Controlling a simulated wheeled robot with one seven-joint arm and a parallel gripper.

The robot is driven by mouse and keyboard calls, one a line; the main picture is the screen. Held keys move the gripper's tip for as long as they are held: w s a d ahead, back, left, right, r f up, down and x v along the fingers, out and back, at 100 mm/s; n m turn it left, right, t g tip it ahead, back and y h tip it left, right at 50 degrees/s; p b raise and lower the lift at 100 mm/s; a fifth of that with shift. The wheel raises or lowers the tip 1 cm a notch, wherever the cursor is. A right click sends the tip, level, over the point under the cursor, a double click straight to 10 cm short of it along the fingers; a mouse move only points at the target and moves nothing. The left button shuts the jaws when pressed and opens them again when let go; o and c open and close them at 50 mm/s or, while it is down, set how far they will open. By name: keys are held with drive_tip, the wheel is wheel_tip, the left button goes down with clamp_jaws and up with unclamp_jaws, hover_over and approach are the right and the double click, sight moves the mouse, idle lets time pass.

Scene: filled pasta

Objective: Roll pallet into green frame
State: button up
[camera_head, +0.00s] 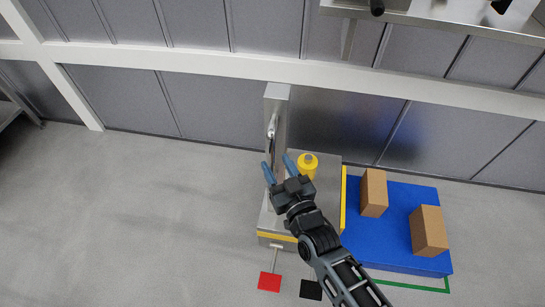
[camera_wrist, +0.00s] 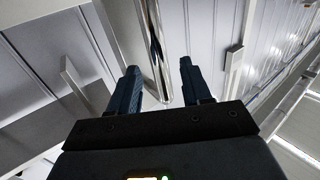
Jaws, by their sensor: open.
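A blue pallet (camera_head: 395,235) lies on the floor at the right in the head view, with two cardboard boxes on it, one on the left (camera_head: 374,192) and one on the right (camera_head: 429,231). Part of a green frame (camera_head: 410,287) shows on the floor along its near edge and right corner; the rest is hidden. A grey and yellow pallet truck (camera_head: 328,172) stands against the pallet's left side, with a tall metal column (camera_head: 278,92) and a bar handle (camera_head: 272,127). My gripper (camera_head: 277,163) is open near the column. In the wrist view its fingers (camera_wrist: 159,66) are apart, with the shiny column between and beyond them.
A yellow canister (camera_head: 308,166) stands on the truck. Red (camera_head: 269,282) and black (camera_head: 311,290) pedals stick out at its near side. A grey panelled wall (camera_head: 190,107) with white rails is behind. A metal shelf (camera_head: 440,15) juts out at upper right. The floor at left is clear.

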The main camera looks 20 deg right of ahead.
drive_tip(key=shift+s, duration=1.55)
drive_tip(key=s+r+g, duration=0.1)
drive_tip(key=s+r, duration=0.2)
drive_tip(key=s, duration=1.5)
drive_tip(key=s+d+r+g, duration=0.2)
drive_tip(key=s+r, duration=1.1)
drive_tip(key=s, duration=0.3)
drive_tip(key=shift+d+r+y, duration=0.2)
drive_tip(key=shift+r+y, duration=0.1)
